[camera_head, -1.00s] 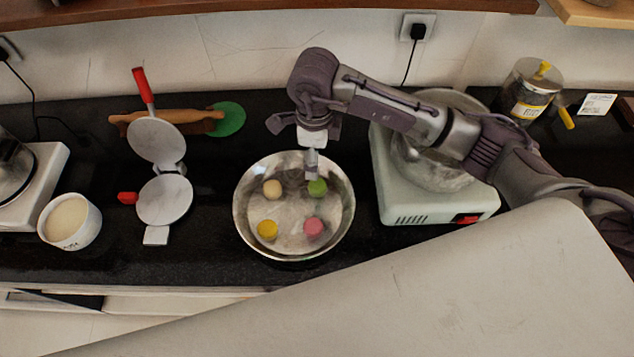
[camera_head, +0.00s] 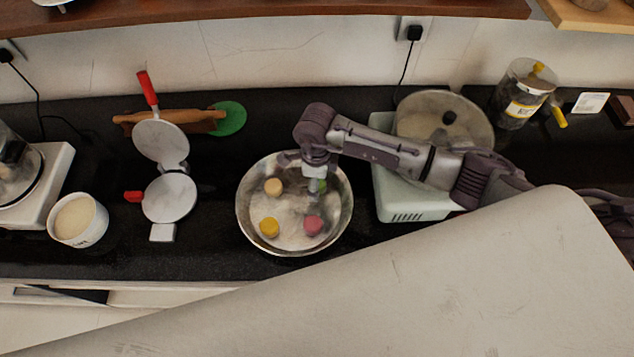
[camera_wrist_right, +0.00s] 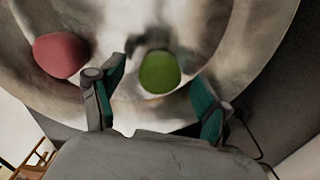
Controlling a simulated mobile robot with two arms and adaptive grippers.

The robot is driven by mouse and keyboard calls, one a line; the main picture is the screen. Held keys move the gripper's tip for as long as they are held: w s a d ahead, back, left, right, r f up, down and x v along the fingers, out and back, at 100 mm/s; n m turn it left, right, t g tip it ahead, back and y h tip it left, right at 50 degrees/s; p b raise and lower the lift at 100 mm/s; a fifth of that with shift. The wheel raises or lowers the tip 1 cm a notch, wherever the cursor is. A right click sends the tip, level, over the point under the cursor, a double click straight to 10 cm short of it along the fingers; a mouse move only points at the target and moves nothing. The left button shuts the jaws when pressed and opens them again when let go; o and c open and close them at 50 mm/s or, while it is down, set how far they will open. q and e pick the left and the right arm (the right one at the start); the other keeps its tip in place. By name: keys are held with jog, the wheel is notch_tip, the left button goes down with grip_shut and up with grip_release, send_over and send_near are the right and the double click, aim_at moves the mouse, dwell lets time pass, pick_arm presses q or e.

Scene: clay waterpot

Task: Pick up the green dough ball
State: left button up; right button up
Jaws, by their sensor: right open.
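The green dough ball (camera_wrist_right: 160,73) lies in the steel bowl (camera_head: 242,222). In the head view only a sliver of the ball (camera_head: 322,185) shows beside my right gripper (camera_head: 313,185), which reaches down into the bowl's back right. In the right wrist view my right gripper (camera_wrist_right: 158,108) is open, its two fingers apart. The green ball appears between and just beyond the fingertips, and I see no contact. My left gripper is not in view.
The bowl also holds a pink ball (camera_head: 313,224), a yellow ball (camera_head: 269,227) and a cream ball (camera_head: 273,187). A pale green appliance (camera_head: 405,200) stands close on the right. A roti press (camera_head: 168,196) and a white cup (camera_head: 78,222) are on the left.

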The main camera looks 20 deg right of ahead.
jog(key=c, duration=1.2)
jog(key=shift+r, duration=0.15)
jog(key=shift+w+r, duration=0.1)
jog(key=shift+r, duration=0.15)
jog(key=r, duration=0.1)
jog(key=r+b, duration=0.2)
jog(key=shift+s+d+r, duration=0.25)
jog(key=shift+s+r, duration=0.05)
jog(key=shift+s, duration=0.1)
jog(key=s+d+r, duration=0.1)
jog(key=s+r, duration=0.1)
jog(key=s, duration=0.1)
jog(key=s+d+r+b, duration=0.1)
jog(key=s+d+r, duration=0.1)
jog(key=s, duration=0.1)
jog(key=s+d+r+b, duration=0.1)
jog(key=s+r, duration=0.1)
jog(key=shift+s+d, duration=0.2)
jog(key=shift+s, duration=0.2)
jog(key=shift+s+d+r, duration=0.2)
jog(key=shift+s+r, duration=0.15)
jog(key=shift+s, duration=0.15)
